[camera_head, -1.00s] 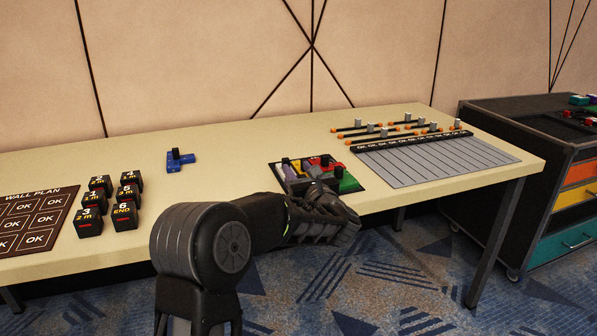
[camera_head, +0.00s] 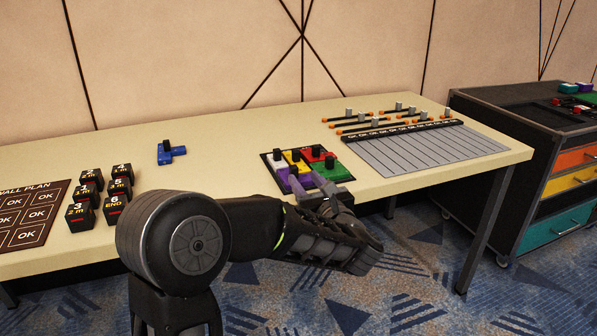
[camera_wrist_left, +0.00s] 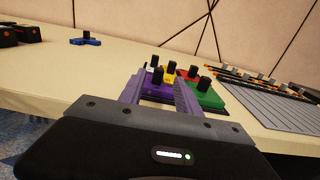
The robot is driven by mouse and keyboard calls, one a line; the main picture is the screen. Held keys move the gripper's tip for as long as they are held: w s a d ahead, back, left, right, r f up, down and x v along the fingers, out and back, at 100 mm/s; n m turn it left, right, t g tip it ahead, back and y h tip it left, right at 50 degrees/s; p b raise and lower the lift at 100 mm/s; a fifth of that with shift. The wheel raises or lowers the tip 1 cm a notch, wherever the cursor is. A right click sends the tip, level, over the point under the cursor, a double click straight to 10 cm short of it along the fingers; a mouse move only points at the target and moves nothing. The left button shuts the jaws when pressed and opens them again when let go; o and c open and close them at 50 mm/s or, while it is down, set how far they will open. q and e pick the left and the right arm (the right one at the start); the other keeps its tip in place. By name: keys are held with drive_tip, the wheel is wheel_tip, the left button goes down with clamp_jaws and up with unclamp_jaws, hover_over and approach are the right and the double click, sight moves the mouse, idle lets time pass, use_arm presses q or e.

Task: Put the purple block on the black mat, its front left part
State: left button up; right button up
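The purple block (camera_head: 285,184) with a black knob lies at the front left part of the black mat (camera_head: 264,157). In the left wrist view the purple block (camera_wrist_left: 157,91) shows just beyond and between the fingers. My left gripper (camera_head: 305,178) is open, reaching in from the mat's front edge. Its fingers (camera_wrist_left: 160,82) stand well apart, with clear space on both sides of the knob; nothing is clamped. One finger partly covers the purple block in the head view. My right gripper is not in view.
White, yellow, red and green (camera_head: 336,171) knobbed blocks share the mat. A blue block (camera_head: 172,154) lies alone further left. Black labelled cubes (camera_head: 80,214) and a wall plan board (camera_head: 30,215) are at left. A grey slotted board (camera_head: 430,150) with sliders is at right.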

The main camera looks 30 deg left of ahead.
use_arm(q)
drive_tip(key=shift+s+d, duration=0.3)
drive_tip(key=shift+d, duration=0.05)
idle(0.7)
